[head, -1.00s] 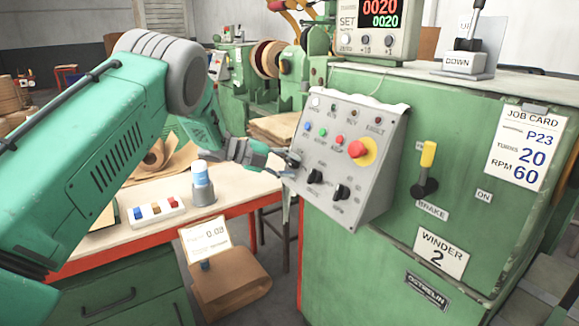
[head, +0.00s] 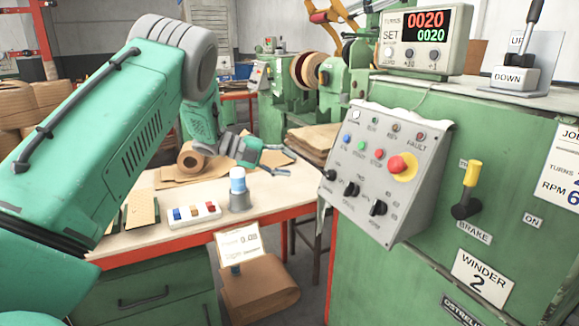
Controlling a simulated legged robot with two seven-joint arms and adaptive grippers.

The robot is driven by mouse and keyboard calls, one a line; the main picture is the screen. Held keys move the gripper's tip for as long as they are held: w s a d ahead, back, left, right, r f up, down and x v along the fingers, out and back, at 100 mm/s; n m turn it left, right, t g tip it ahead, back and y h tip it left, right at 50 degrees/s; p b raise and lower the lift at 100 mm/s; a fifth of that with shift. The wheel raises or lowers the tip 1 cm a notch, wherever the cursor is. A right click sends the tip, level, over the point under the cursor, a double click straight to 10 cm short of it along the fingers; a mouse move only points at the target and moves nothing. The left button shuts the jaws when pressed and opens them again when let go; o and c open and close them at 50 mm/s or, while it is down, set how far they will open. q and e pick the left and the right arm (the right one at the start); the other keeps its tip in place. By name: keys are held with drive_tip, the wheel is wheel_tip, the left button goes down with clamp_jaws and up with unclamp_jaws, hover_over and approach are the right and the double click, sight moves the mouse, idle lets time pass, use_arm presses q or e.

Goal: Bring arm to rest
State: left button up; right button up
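My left arm comes in from the left, and my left gripper (head: 282,160) is over the far right part of the workbench (head: 190,237). It is left of the grey control panel (head: 385,185) and apart from it. Its fingers show small, look spread, and hold nothing that I can see. My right gripper is not in view. The panel carries a red stop button (head: 402,164) on a yellow ring, several small coloured buttons and black knobs.
The green winder (head: 420,265) fills the right, with a yellow-handled brake lever (head: 472,175) and counter box (head: 425,38). A brown package (head: 260,288) lies below.

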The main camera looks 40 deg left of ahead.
use_arm(q)
drive_tip(key=shift+a+f, duration=0.2)
drive_tip(key=shift+a, duration=0.15)
drive_tip(key=s+d+f+n+y, duration=0.3)
drive_tip(key=d+f+n, duration=0.45)
drive_tip(key=f, duration=0.35)
drive_tip(key=s+d+f+n+y, duration=0.3)
drive_tip(key=d+f+n, duration=0.45)
drive_tip(key=f, duration=0.35)
drive_tip(key=s+d+f+n+g+y, duration=0.1)
drive_tip(key=s+d+f+n+g, duration=0.15)
drive_tip(key=s+f, duration=0.4)
drive_tip(key=s+d+f+n+g+y, duration=0.15)
drive_tip(key=s+f+n, duration=0.25)
drive_tip(key=s, duration=0.5)
drive_tip(key=s+d+f+n+g, duration=0.1)
drive_tip(key=s+d+g, duration=0.1)
drive_tip(key=s, duration=0.7)
drive_tip(key=s+d+n+g+y, duration=0.1)
drive_tip(key=s+d+n+g, duration=0.1)
drive_tip(key=s, duration=0.7)
drive_tip(key=shift+s+f+g, duration=0.3)
drive_tip(key=shift+f+g, duration=0.05)
drive_tip(key=shift+g, duration=0.15)
drive_tip(key=shift+w+a+n+y, duration=0.1)
drive_tip(key=shift+w+n+y, duration=0.05)
drive_tip(key=shift+n+y, duration=0.1)
